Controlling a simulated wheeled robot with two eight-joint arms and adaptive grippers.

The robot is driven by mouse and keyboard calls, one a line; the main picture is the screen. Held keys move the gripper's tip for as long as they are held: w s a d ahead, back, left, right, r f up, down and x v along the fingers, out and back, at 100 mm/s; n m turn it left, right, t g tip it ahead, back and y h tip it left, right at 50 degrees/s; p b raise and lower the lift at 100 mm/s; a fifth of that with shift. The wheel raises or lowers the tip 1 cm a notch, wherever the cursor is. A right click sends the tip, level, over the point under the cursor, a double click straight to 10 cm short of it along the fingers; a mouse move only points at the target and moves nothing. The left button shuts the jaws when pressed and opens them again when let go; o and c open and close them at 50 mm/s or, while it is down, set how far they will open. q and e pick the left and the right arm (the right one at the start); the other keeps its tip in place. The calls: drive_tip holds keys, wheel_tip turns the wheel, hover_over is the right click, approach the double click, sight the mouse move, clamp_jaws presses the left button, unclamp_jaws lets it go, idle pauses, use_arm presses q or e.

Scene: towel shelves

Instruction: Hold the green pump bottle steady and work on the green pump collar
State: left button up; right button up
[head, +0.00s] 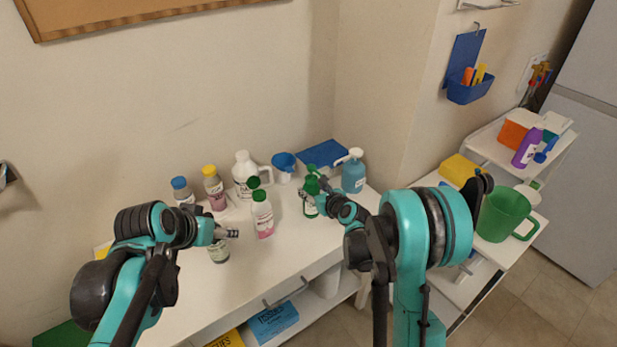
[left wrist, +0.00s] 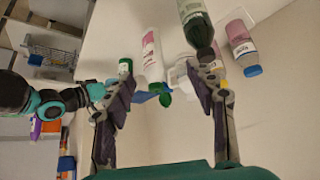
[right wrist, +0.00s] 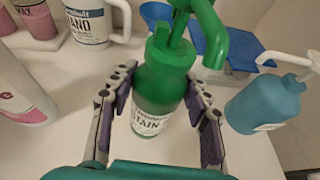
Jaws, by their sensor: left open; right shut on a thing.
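The green pump bottle (right wrist: 155,95) stands upright between the fingers of my right gripper (right wrist: 155,115), which is shut on its body. Its green pump collar (right wrist: 172,50) and pump head with a spout (right wrist: 207,35) are above the fingers. In the head view the bottle (head: 310,207) is on the white table, partly covered by my right gripper (head: 325,198). My left gripper (head: 232,233) is open and empty, left of the bottle and apart from it. It also shows in the left wrist view (left wrist: 168,85).
A white bottle with pink contents (head: 263,218) stands between my grippers. A blue pump bottle (head: 353,175) stands right of the green one; a white jug (head: 245,172) stands behind. The table front is clear.

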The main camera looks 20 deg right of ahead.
use_arm(q)
drive_tip(key=w+d+r+m+h, duration=0.2)
drive_tip(key=w+d+m, duration=0.1)
drive_tip(key=w+d, duration=0.6)
drive_tip(key=m+g+h, duration=0.1)
drive_tip(key=m+h, duration=0.1)
drive_tip(key=m, duration=0.1)
approach(308, 176)
drive_tip(key=x, duration=1)
